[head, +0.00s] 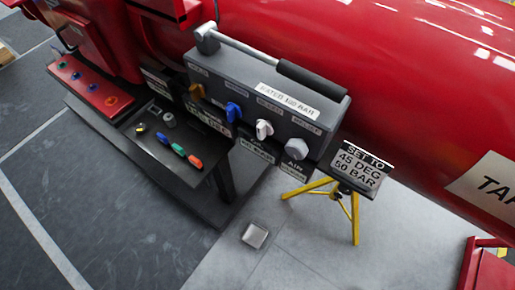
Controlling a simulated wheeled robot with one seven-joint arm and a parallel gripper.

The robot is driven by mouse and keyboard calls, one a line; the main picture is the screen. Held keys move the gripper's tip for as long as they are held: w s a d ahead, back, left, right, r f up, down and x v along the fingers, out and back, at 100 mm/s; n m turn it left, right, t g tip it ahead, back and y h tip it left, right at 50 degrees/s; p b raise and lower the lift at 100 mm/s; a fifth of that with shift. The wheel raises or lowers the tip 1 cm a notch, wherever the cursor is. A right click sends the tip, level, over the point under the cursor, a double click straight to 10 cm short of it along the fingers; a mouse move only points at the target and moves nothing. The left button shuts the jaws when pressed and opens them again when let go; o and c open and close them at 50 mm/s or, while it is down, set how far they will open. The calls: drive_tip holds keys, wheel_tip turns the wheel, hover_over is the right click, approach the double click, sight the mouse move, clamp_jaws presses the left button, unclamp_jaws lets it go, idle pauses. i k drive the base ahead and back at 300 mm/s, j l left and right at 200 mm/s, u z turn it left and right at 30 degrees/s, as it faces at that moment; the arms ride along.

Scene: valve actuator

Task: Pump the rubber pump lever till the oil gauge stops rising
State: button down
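The pump lever (312,80) has a black rubber grip on a silver rod. It lies along the top of a grey valve box (250,88), with its pivot at the left end and its grip at the right end. The lever looks lowered, close to the box top; I cannot tell whether it touches. The box front carries an orange knob (196,92), a blue knob (233,111), a white knob (264,129) and a grey hexagonal knob (296,149). I cannot make out an oil gauge dial. My gripper is not in view.
A large red tank (400,90) stands behind the box. A sign (362,165) reading "SET TO 45 DEG 50 BAR" stands on a yellow tripod (322,187) at right. A dark shelf (150,150) holds small coloured tools at left. The grey floor in front is mostly clear.

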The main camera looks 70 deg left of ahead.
sight(327, 89)
drive_tip(key=u, duration=0.4)
drive_tip(key=l+u, duration=0.1)
drive_tip(key=u, duration=0.3)
drive_tip(key=l+u, duration=0.1)
drive_tip(key=u, duration=0.65)
